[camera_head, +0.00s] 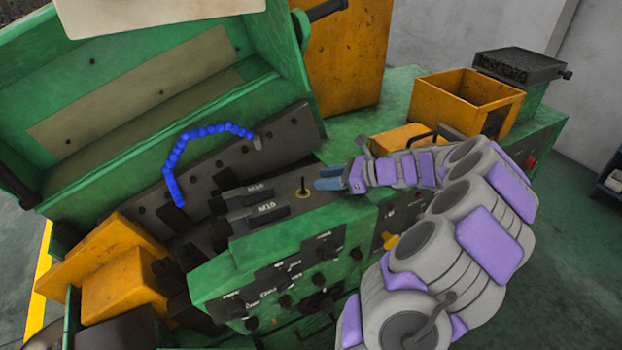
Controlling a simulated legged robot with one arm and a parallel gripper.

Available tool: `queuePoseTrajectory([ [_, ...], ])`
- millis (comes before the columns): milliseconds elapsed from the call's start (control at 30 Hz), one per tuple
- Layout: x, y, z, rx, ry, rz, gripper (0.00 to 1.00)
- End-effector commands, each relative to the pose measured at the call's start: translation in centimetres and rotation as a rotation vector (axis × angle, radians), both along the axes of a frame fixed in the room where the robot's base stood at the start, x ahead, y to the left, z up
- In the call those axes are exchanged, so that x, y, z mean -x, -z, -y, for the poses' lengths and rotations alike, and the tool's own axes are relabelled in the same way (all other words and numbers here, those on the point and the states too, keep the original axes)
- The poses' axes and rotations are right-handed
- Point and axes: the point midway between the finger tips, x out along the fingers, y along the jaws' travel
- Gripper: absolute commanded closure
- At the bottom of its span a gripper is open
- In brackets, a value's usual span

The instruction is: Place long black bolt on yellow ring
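A thin dark bolt (303,184) stands upright on the green machine's top, near the middle of the view. A small yellow ring (303,195) shows around its foot; whether the bolt rests on it or in it is too small to tell. My gripper (322,178) is just right of the bolt, with blue-grey fingertips pointing left at it. The two fingers look apart with a narrow gap, and nothing shows between them. The bolt appears clear of the fingertips.
Dark blocks marked M10 (266,209) lie left of the bolt. A blue segmented hose (176,158) arches behind them. A control panel with knobs (300,270) faces front. An open orange bin (466,100) stands at the back right.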

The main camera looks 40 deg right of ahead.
Motion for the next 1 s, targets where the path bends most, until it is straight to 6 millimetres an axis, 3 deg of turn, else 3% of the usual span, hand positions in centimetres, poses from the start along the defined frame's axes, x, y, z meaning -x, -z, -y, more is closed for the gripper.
queuePoseTrajectory([
  [100,1.7,-1.0,1.0,0.002,0.001,0.0,0.61],
  [300,3.4,-1.7,2.0,0.004,0.0,0.0,0.61],
  [533,3.7,-1.9,2.0,0.003,-0.006,0.001,0.61],
  [600,3.3,-2.2,1.0,0.02,-0.035,0.002,0.61],
  [667,2.6,-2.7,-0.9,0.054,-0.091,0.007,0.61],
  [767,1.3,-3.7,-6.8,0.156,-0.264,0.015,0.61],
  [867,1.1,-4.7,-14.5,0.302,-0.501,0.038,0.61],
  [1000,3.4,-5.1,-24.1,0.511,-0.842,0.084,0.61],
])
